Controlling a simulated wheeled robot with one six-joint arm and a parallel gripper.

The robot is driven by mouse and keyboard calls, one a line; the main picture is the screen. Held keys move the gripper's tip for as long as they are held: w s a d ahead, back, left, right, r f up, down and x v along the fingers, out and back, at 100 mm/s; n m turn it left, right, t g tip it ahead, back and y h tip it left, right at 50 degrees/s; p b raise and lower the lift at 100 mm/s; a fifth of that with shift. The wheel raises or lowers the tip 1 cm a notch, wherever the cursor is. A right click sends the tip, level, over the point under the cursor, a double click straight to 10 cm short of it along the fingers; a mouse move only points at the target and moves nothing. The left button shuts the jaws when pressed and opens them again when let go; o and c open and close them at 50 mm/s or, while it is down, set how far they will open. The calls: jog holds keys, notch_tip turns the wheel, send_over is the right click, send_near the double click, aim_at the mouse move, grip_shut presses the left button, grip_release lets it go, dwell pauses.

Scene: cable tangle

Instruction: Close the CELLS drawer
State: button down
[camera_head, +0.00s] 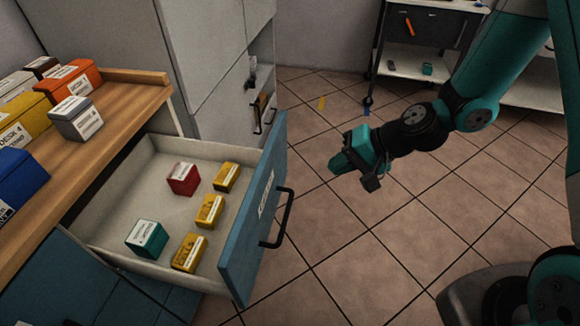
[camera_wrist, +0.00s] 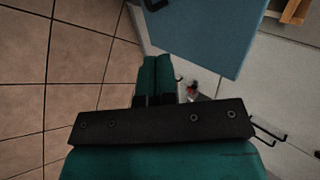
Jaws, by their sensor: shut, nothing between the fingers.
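A blue-fronted drawer (camera_head: 240,235) stands pulled out from the wooden-topped cabinet in the head view. It has a white label, too small to read surely, and a black bar handle (camera_head: 283,218). Inside lie several small boxes: a red one (camera_head: 183,179), a teal one (camera_head: 146,238) and yellow ones (camera_head: 209,211). My gripper (camera_head: 338,164) is in the air to the right of the drawer front, apart from it. In the wrist view my gripper (camera_wrist: 158,62) shows its teal fingers together and empty, with a blue panel (camera_wrist: 215,35) beyond them.
The wooden counter (camera_head: 110,115) holds several boxes, among them an orange one (camera_head: 68,80) and a grey one (camera_head: 75,119). Tall grey cabinets (camera_head: 205,70) stand behind the drawer. A dark cart (camera_head: 430,30) stands at the back. The tiled floor between is mostly clear.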

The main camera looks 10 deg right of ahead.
send_near(277, 181)
jog(key=x, duration=0.3)
jog(key=f+x, duration=0.1)
jog(key=x, duration=0.1)
jog(key=shift+s+d+f, duration=0.1)
jog(key=shift+d+f, duration=0.05)
jog(key=shift+w+a, duration=0.3)
jog(key=shift+a, duration=0.4)
